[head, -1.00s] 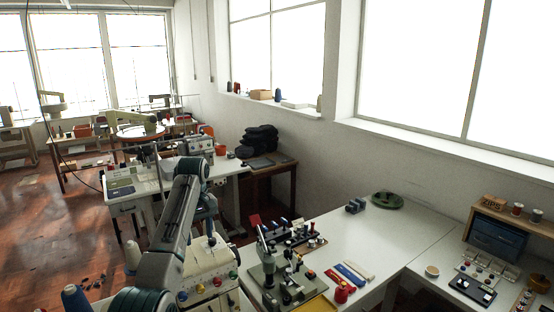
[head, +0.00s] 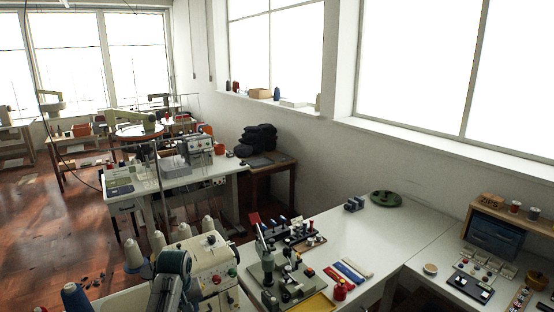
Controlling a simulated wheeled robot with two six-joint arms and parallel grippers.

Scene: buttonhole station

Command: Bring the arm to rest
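My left arm shows only as a dark grey, teal-ringed joint and link low in the head view, left of centre, in front of the cream sewing machine (head: 214,262). Its gripper is outside the picture. My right arm and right gripper do not show either. Nothing held by a gripper can be seen.
A white table (head: 385,235) carries a green-based press (head: 285,285), a rack of small tools (head: 290,233), coloured strips (head: 352,270) and a red pot (head: 340,289). Thread cones (head: 134,255) stand by the cream machine.

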